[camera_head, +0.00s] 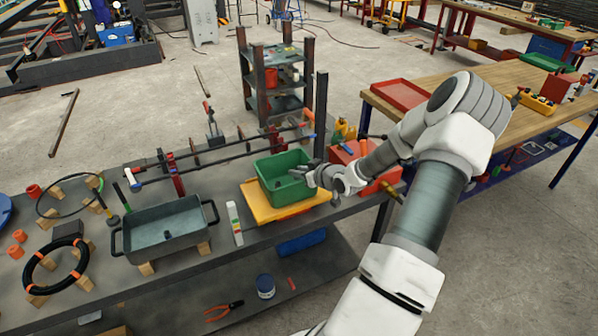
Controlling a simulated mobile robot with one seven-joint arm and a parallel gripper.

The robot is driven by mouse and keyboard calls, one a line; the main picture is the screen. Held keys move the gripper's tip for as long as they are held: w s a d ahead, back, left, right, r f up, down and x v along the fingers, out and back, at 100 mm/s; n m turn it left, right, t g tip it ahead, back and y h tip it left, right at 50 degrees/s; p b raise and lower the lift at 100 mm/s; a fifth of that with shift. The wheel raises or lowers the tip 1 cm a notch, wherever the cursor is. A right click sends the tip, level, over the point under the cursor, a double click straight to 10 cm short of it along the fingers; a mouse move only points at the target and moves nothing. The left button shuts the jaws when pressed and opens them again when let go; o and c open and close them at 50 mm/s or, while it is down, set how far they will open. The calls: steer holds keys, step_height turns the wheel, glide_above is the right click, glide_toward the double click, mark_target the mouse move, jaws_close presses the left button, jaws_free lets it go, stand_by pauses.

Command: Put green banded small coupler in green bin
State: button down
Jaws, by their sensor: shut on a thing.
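The green bin (268,184) is an open box on a yellow tray (256,204), toward the right end of the dark bench. My gripper (298,173) reaches in from the right, and its fingertips show over the right side of the bin's opening. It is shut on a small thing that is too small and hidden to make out. I cannot tell its colour or any green band on it. I cannot tell whether the fingers are inside the bin or just above it.
A grey handled tray (143,247) with a small part (167,234) in it stands left of the bin. A white strip with coloured marks (234,222) lies between them. A red box (372,182) sits under my forearm. Long bars (235,154) on stands run behind.

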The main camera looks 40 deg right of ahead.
steer(key=shift+s+a+f, duration=0.1)
steer(key=shift+s+f, duration=0.1)
steer(key=shift+f, duration=0.4)
steer(key=c, duration=1)
jaws_free()
steer(key=shift+f, duration=0.1)
steer(key=shift+s+a, duration=0.1)
steer(key=shift+r, duration=0.45)
steer(key=shift+s+r, duration=0.2)
steer(key=shift+r, duration=0.05)
steer(key=v, duration=0.3)
steer(key=p+v, duration=0.1)
steer(key=v, duration=0.7)
steer(key=shift+r+p, duration=0.3)
steer(key=shift+r, duration=0.1)
steer(key=shift+w, duration=0.1)
